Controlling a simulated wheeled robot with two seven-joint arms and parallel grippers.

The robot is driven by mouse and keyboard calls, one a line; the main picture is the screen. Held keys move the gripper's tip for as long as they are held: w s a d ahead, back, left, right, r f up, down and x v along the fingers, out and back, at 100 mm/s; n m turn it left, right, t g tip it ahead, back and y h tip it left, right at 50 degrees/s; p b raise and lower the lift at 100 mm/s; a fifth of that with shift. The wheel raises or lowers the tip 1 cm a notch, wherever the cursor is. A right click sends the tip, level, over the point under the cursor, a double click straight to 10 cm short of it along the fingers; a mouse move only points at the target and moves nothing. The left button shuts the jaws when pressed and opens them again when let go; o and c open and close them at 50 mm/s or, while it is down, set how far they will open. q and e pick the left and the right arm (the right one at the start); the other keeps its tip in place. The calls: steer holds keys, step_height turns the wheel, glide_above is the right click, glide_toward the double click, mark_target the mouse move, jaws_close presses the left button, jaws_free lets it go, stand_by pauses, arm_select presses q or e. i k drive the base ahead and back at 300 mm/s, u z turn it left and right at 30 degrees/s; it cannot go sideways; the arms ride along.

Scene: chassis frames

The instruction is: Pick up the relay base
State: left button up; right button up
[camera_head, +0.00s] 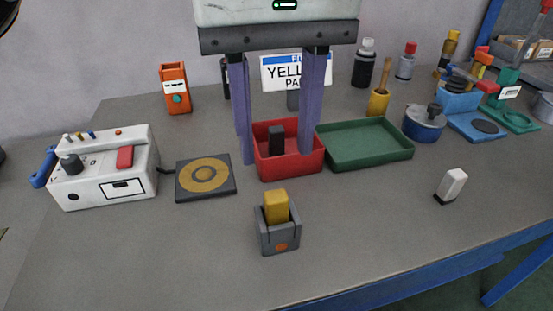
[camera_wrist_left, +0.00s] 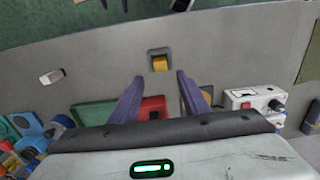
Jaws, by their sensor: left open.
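A grey block-shaped holder (camera_head: 279,238) with a yellow block (camera_head: 276,206) upright in it stands on the table, in front of the red tray; it looks like the relay base, though no label confirms this. In the left wrist view the holder (camera_wrist_left: 158,53) with its yellow top (camera_wrist_left: 160,64) lies beyond the fingertips. My left gripper (camera_head: 274,158) is open and empty, its two purple fingers pointing down around the red tray area in the head view. The fingers also show in the left wrist view (camera_wrist_left: 160,77), apart from the holder. My right gripper is not in view.
The red tray (camera_head: 290,170) holds a black block (camera_head: 276,141). A green tray (camera_head: 366,158) is to its right, a black pad with yellow rings (camera_head: 206,178) and a white control box (camera_head: 103,180) to its left. The front table is mostly clear.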

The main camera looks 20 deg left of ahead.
mark_target(282, 237)
steer(key=k, duration=1)
